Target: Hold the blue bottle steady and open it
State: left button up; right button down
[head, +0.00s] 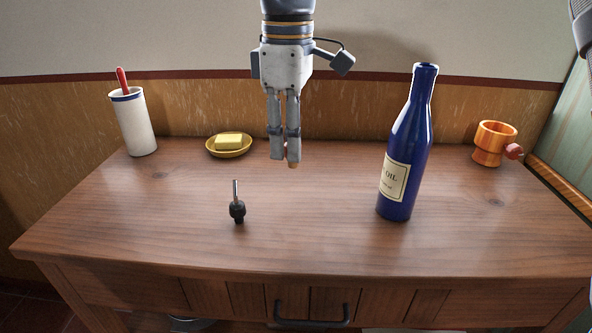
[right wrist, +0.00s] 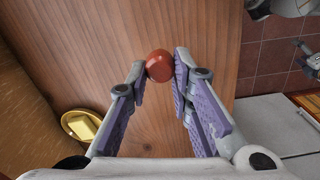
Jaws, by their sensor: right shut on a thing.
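The blue bottle (head: 409,140) stands upright at the right of the table in the head view. It carries a cream label, and its mouth shows with nothing standing up from it. My right gripper (head: 286,158) hangs fingers down over the middle of the table, left of the bottle and apart from it. It is shut on a small reddish-brown round stopper (right wrist: 159,65), which shows between the fingertips in the right wrist view. Only its orange-brown tip shows below the fingers in the head view. My left gripper is not seen.
A black pourer with a metal spout (head: 237,208) stands at the table's front left. A white cup with a red handle (head: 134,125), a yellow dish (head: 214,149) with butter and an orange mug (head: 487,155) stand at the back. The front centre of the wooden table (head: 310,235) is clear.

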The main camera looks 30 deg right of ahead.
jog(key=w+d+f, duration=0.1)
jog(key=f, duration=0.1)
jog(key=w+f, duration=0.1)
jog(key=f, duration=0.1)
jog(key=w+d+f, duration=0.1)
jog(key=f, duration=0.1)
jog(key=shift+w+d+b, duration=0.2)
jog(key=shift+d+b, duration=0.15)
jog(key=shift+b, duration=0.05)
notch_tip(320, 180, down, 3)
jog(key=shift+w+d+r, duration=0.1)
jog(key=shift+w, duration=0.05)
jog(key=c, duration=1.4)
grip_release()
